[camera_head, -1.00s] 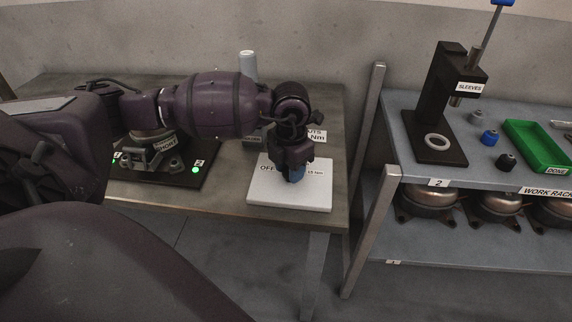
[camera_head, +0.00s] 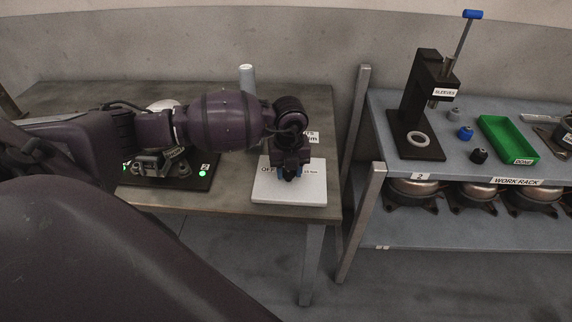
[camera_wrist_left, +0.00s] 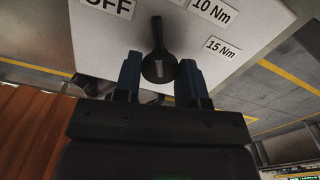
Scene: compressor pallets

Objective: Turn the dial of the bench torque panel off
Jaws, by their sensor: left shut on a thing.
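The bench torque panel (camera_head: 290,195) is a pale flat box on the table's front right. Its black dial (camera_wrist_left: 157,68) shows in the left wrist view, with a narrow bar pointing up between the OFF label (camera_wrist_left: 108,8) and the 10 Nm label (camera_wrist_left: 212,11). A 15 Nm label (camera_wrist_left: 222,48) lies to its right. My left gripper (camera_head: 290,174) points down over the panel, its blue fingers on either side of the dial, shut on it. In the head view the gripper mostly hides the dial. My right gripper is not in view.
My left arm reaches across a dark fixture (camera_head: 190,178) with green lights on the table (camera_head: 225,200). A pale cylinder (camera_head: 247,78) stands behind the arm. To the right, past a gap, a work rack (camera_head: 385,150) holds a sleeve press (camera_head: 415,115) and a green tray (camera_head: 508,138).

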